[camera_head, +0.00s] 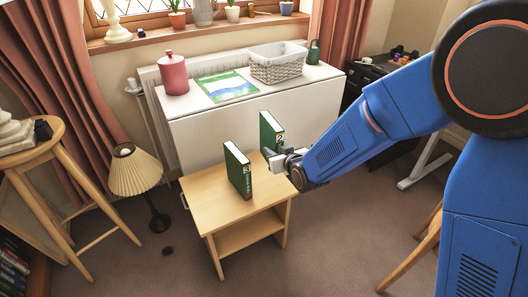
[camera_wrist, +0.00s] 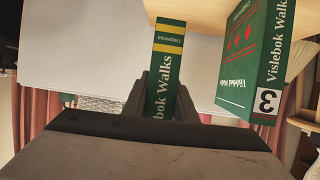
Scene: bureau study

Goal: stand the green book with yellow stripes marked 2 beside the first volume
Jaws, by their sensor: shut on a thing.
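My gripper (camera_head: 277,160) is shut on a green book (camera_head: 269,132) at the back right of the small wooden table (camera_head: 213,209). In the wrist view, the held book (camera_wrist: 165,80) has yellow stripes near its far end; the jaws cover its near end. In the head view its label seems to read 2. I cannot tell whether it touches the table. Another green book (camera_head: 238,170) stands upright on the table, left of the held one and apart from it. The wrist view shows a green book marked 3 (camera_wrist: 262,60), with red diamonds, right of the held book.
A white cabinet (camera_head: 215,130) behind the table bears a basket (camera_head: 278,66), a red jar (camera_head: 172,75) and a green watering can (camera_head: 313,52). A lamp (camera_head: 135,172) stands at the left.

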